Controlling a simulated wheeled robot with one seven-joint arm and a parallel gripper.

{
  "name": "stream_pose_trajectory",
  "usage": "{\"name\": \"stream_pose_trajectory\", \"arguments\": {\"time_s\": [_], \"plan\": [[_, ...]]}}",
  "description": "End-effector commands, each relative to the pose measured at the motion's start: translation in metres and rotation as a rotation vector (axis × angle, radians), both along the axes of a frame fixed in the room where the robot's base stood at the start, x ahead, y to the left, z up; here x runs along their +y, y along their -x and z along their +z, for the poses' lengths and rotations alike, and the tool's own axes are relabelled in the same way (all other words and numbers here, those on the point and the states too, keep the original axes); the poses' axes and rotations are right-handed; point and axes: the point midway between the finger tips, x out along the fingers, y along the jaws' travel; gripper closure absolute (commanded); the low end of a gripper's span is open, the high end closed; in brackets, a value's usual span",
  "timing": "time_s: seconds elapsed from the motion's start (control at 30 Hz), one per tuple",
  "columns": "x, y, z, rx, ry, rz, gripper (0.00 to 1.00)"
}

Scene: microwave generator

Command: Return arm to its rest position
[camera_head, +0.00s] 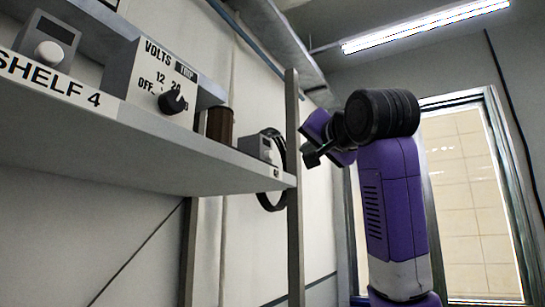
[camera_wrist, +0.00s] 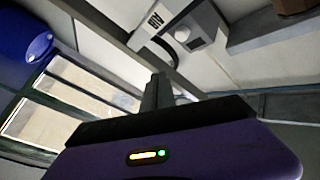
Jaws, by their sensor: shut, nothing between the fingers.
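My purple arm (camera_head: 393,200) stands raised at the right of the head view, its forearm upright and its black wrist joint bent toward the shelf. My gripper (camera_head: 311,157) is at the left end of it, just right of the upright shelf post in the picture. In the wrist view the dark fingers of my gripper (camera_wrist: 157,92) are together with nothing between them. The purple gripper body with small lights fills the bottom of that view.
A shelf (camera_head: 180,165) marked SHELF 4 carries a VOLTS box (camera_head: 150,85) with a black knob, a brown cylinder (camera_head: 221,125) and a small knobbed box (camera_head: 258,146). A shelf post (camera_head: 293,200) stands near my gripper. A blue barrel (camera_wrist: 25,38) shows in the wrist view.

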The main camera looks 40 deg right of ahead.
Motion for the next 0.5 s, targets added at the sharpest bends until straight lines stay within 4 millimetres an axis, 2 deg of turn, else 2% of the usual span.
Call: {"name": "stream_pose_trajectory", "arguments": {"time_s": [0.37,0.5], "plan": [[0.0,0.0,0.0,0.004,0.011,-0.002,1.0],[0.005,0.002,0.02,-0.045,0.098,-0.001,1.0]]}}
